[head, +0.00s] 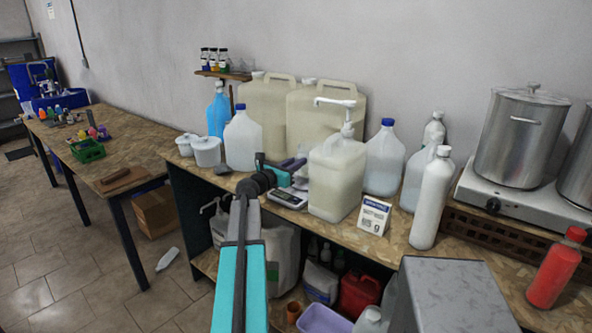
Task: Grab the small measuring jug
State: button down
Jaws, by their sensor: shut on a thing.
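My gripper (292,167) is over the workbench, in the middle of the view, with its dark fingers pointing away from me. It is shut on a small pale, see-through thing (303,174), which looks like the small measuring jug. The fingers and the big jug beside it hide much of it, so its handle and spout cannot be made out. It is just above and behind the digital scale (287,199); I cannot tell whether it touches anything below.
A large pump jug (336,178) stands close on the right, with a small card (374,215) before it. White tubs (206,151) and a white jug (243,140) are on the left. Steel pots (519,137) stand far right. A grey box (455,295) is at front.

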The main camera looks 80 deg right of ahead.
aim_at(297, 156)
jog(key=shift+r+b, duration=0.4)
jog(key=shift+r, duration=1.8)
jog(key=w+d+b, duration=0.2)
jog(key=w+d, duration=0.2)
jog(key=w, duration=0.4)
jog(key=w+d+b, duration=0.2)
jog(key=w+d, duration=0.3)
jog(key=w, duration=0.3)
jog(key=shift+w+d, duration=0.2)
jog(key=shift+w, duration=0.2)
jog(key=shift+w, duration=0.15)
